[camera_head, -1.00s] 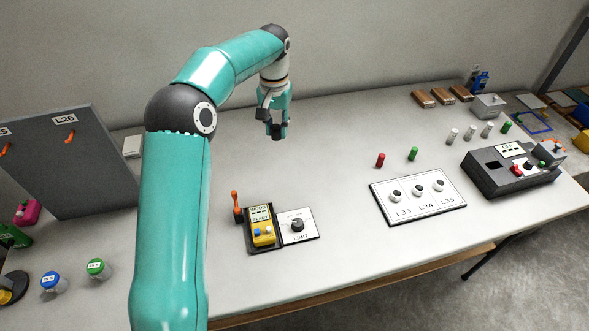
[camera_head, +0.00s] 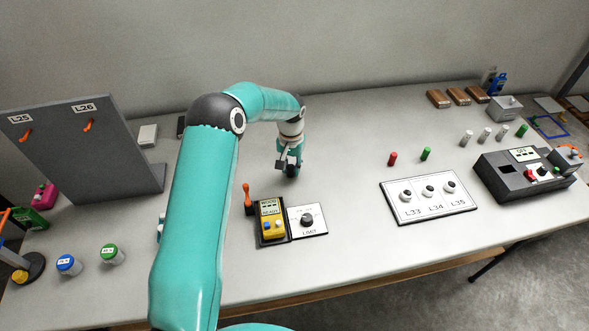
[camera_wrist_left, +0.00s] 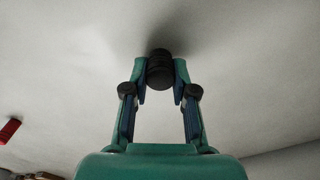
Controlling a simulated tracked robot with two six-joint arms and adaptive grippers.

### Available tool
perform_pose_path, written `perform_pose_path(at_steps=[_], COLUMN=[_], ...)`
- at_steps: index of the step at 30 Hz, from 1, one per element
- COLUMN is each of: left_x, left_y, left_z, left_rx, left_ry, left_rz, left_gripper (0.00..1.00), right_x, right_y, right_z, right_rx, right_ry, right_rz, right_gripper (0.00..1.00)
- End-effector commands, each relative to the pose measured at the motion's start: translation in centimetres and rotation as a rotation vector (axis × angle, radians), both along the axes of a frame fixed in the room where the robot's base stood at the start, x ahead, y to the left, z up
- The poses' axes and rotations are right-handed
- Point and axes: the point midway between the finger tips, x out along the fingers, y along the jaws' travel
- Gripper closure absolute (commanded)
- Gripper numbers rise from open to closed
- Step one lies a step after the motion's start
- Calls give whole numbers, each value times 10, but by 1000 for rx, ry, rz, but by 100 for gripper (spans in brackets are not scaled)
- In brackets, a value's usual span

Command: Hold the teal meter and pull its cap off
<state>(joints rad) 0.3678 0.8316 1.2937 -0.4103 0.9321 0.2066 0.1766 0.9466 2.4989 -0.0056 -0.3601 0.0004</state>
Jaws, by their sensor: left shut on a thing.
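My left gripper (camera_head: 290,168) is shut on a dark, ribbed, round-ended thing (camera_wrist_left: 160,68). In the left wrist view its fingertips press on it from both sides. In the head view the gripper points down over the middle of the table, behind the yellow device; I cannot tell if the held thing touches the table. I cannot pick out a teal meter or tell whether the dark thing is its cap; the gripper is teal too. My right gripper is not in view.
In front stand an orange-handled tool (camera_head: 248,197), a yellow device (camera_head: 273,228) and a LIMIT dial plate (camera_head: 320,228). A grey panel (camera_head: 125,150) stands left. Right are the L33-L35 board (camera_head: 428,209) and a dark console (camera_head: 510,187). The table behind the gripper is mostly clear.

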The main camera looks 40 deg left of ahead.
Motion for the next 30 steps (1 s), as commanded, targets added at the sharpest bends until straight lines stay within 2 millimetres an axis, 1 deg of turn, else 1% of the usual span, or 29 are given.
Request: perform_pose_path(at_steps=[1, 3, 12, 13, 17, 18, 26, 29, 30], left_x=[-1, 0, 0, 0, 0, 0, 0, 1, 1], left_y=[0, 0, 0, 0, -1, -1, -1, -1, -1], left_z=[-5, -10, -13, -13, -12, -12, -11, -8, -6], left_rx=[-1, -1, -1, 0, 0, 0, 0, 0, 1], left_ry=[3, 1, 0, -1, 0, 0, 0, -1, -2], left_rz=[0, 0, 0, 0, -1, -1, -1, -1, -1], left_gripper=[100, 100, 100, 72, 50, 49, 49, 49, 49], right_x=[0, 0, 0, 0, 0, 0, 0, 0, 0], right_y=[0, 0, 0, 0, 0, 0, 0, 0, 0], right_z=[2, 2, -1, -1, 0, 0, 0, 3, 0], right_rx=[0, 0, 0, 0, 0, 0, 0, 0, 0], right_ry=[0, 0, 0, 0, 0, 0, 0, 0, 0], right_rz=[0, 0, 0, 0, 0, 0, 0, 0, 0], right_gripper=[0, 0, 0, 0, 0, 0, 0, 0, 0])
